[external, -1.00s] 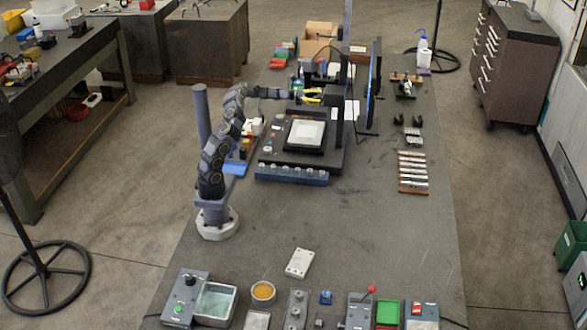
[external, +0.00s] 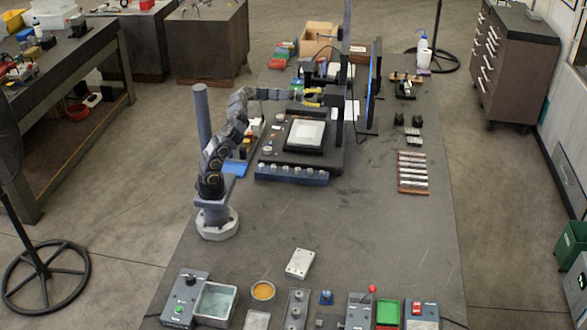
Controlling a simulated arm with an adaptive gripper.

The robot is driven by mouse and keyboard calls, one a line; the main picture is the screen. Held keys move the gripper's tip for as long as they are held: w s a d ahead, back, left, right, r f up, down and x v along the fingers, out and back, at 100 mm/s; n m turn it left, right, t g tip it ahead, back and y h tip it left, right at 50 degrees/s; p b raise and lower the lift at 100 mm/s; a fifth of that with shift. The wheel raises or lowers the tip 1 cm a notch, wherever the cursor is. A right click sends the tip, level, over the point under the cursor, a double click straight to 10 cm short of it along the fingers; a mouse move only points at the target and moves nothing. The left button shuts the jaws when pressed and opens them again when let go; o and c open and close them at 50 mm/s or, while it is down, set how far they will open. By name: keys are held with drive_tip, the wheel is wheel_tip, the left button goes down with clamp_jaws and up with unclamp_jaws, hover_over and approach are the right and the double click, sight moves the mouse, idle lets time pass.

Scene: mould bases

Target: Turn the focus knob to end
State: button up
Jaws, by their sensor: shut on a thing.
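The measuring machine (external: 272,159) is a black base with a square pale stage (external: 307,134) and an upright column (external: 344,75) behind it. My arm reaches over from the left, and my gripper (external: 314,97), with yellow on it, is at the column's left side, beyond the stage. It is shut on the focus knob there. The knob itself is hidden by the gripper and too small to make out, so its turned angle cannot be told.
A dark monitor (external: 374,85) stands right of the column. A blue strip with several round pieces (external: 292,174) lies along the machine's front. A cardboard box (external: 320,38) is behind. The middle of the bench (external: 330,220) is mostly clear.

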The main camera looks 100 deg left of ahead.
drive_tip(key=m, duration=0.6)
drive_tip(key=shift+w+d+f+m, duration=0.1)
drive_tip(key=shift+m, duration=0.2)
drive_tip(key=m, duration=0.6)
drive_tip(key=shift+f, duration=0.1)
drive_tip(key=m, duration=0.6)
drive_tip(key=shift+m, duration=0.4)
drive_tip(key=m, duration=0.5)
drive_tip(key=shift+a+f+m, duration=0.1)
drive_tip(key=shift+a+m, duration=0.1)
drive_tip(key=shift+m, duration=0.2)
drive_tip(key=o, duration=1.1)
